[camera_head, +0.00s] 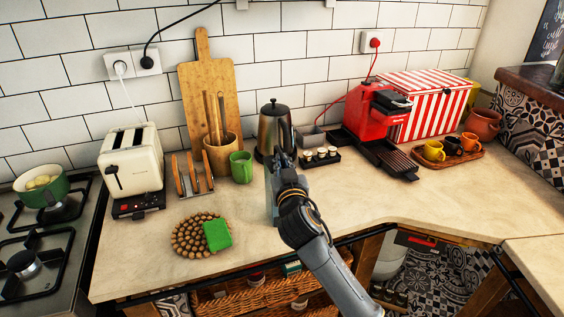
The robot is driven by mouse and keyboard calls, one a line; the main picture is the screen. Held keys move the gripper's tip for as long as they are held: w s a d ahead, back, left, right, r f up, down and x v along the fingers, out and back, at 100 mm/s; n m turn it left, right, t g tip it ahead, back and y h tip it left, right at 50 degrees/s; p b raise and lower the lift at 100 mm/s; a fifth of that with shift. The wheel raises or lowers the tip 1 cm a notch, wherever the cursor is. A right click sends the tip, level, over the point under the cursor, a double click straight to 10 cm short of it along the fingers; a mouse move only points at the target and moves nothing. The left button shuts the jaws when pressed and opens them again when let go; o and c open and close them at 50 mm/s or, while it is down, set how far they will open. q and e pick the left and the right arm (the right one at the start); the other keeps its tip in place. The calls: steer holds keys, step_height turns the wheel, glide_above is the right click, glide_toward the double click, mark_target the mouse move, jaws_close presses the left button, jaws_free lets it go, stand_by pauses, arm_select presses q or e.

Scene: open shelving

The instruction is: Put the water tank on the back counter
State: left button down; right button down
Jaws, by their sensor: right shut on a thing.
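My right arm reaches in from the bottom, and its gripper (281,168) is over the counter in front of the metal kettle. It is shut on a grey-blue, see-through piece, which looks like the water tank (271,203). The tank is upright and partly hidden by my gripper and wrist. I cannot tell whether its base touches the counter. The back counter (330,205) is a pale stone top along the tiled wall. The red coffee machine (372,115) stands on it to the right. My left gripper is not in view.
The metal kettle (274,127) stands just behind my gripper. A green mug (241,167), toast rack (192,178) and green sponge (217,234) on a round trivet are left. Small cups on a dark tray (319,162) are right. The counter's front right is clear.

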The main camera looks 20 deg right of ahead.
steer(key=shift+f, duration=0.1)
steer(key=shift+f, duration=0.15)
steer(key=c, duration=1.4)
jaws_free()
steer(key=shift+s, duration=0.1)
steer(key=shift+c, duration=0.2)
steer(key=shift+r, duration=0.25)
steer(key=s+a+b, duration=0.2)
steer(key=s, duration=1)
